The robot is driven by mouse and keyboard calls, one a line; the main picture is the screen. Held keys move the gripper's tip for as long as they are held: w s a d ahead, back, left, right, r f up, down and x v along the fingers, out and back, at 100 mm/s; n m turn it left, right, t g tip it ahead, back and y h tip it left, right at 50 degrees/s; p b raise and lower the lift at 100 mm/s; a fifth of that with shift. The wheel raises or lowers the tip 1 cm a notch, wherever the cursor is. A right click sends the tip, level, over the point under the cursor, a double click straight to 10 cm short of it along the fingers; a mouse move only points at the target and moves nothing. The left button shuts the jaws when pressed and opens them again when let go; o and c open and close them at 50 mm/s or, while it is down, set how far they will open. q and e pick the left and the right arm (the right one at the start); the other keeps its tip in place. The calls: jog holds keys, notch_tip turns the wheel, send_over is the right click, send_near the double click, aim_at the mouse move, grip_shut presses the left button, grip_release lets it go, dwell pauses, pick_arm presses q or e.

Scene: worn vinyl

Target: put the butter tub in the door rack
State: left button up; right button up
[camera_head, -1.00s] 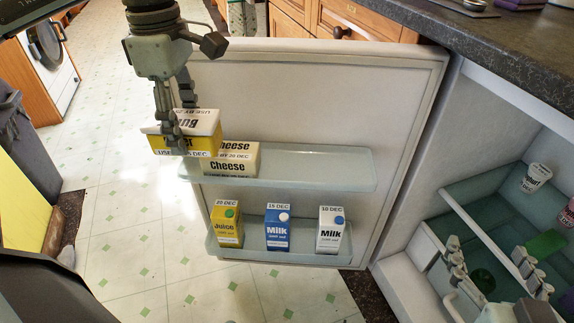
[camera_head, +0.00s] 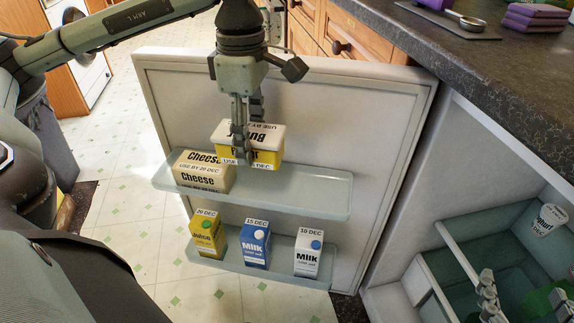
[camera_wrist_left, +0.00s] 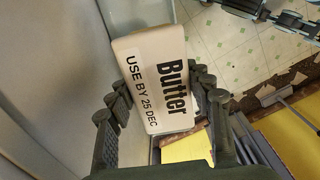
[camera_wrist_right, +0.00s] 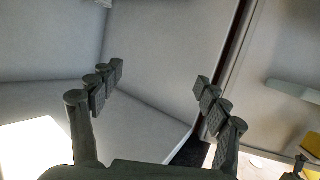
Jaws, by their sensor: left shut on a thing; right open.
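The butter tub (camera_head: 262,146), yellow with a white lid, is held by my left gripper (camera_head: 240,150) above the upper door rack (camera_head: 300,190). In the head view it overlaps the rack's back part, just right of the cheese; I cannot tell if it touches the rack. In the left wrist view, the tub's lid (camera_wrist_left: 155,75) reads "Butter, use by 25 Dec" and lies between the fingers. My right gripper (camera_head: 488,295) is open and empty inside the fridge; its spread fingers show in the right wrist view (camera_wrist_right: 150,95).
A cheese block (camera_head: 203,172) stands at the left end of the upper rack; the right part is clear. The lower rack holds a juice carton (camera_head: 207,235) and two milk cartons (camera_head: 255,245). A dark counter (camera_head: 470,70) is at the right.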

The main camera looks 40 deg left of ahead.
pick_arm(q)
jog(key=w+d+f, duration=0.4)
jog(key=w+d, duration=0.1)
jog(key=shift+d+f, duration=0.2)
jog(key=shift+d, duration=0.15)
jog(key=shift+f, duration=0.6)
notch_tip(320, 180, down, 3)
pick_arm(e)
jog(key=shift+w+a+r+t, duration=0.15)
jog(key=shift+a+r+t, duration=0.2)
jog(key=shift+r, duration=0.4)
jog(key=shift+a+r+y, duration=0.2)
jog(key=shift+y, duration=0.1)
pick_arm(q)
jog(key=shift+f+b, duration=0.1)
jog(key=shift+b, duration=0.2)
jog(key=o, duration=1.1)
pick_arm(e)
jog(key=shift+a+r+t, duration=0.15)
jog(key=shift+r+t, duration=0.1)
jog(key=shift+r, duration=0.05)
